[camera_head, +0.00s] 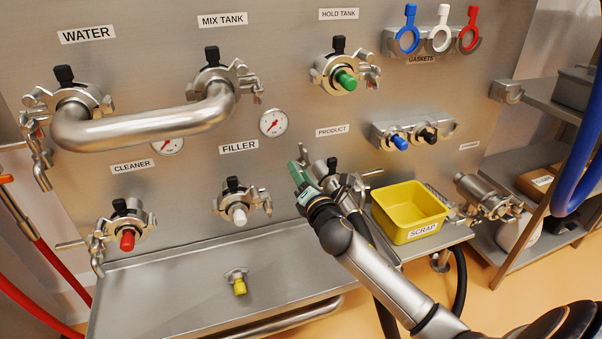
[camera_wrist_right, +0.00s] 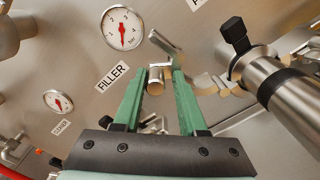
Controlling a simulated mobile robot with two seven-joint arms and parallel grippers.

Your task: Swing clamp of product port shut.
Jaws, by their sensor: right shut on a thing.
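The product port (camera_head: 340,182) is on the steel panel under the PRODUCT label, with a black knob on top. It also shows at the right of the wrist view as a silver pipe fitting (camera_wrist_right: 285,88). Its clamp (camera_wrist_right: 214,84) shows as silver pieces left of the fitting, reaching toward my fingers; its swing angle is hard to tell. My right gripper (camera_head: 297,172) is left of the port. Its green fingers (camera_wrist_right: 160,88) are shut on a small silver part of the clamp, with a slim gap between them. My forearm partly hides the port in the head view. My left gripper is out of view.
A yellow scrap bin (camera_head: 408,212) stands right of the port on the steel shelf (camera_head: 200,287). The filler port (camera_head: 238,207) is to the left. A curved pipe (camera_head: 140,130) joins the water and mix tank ports. A blue hose (camera_head: 582,150) hangs at right.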

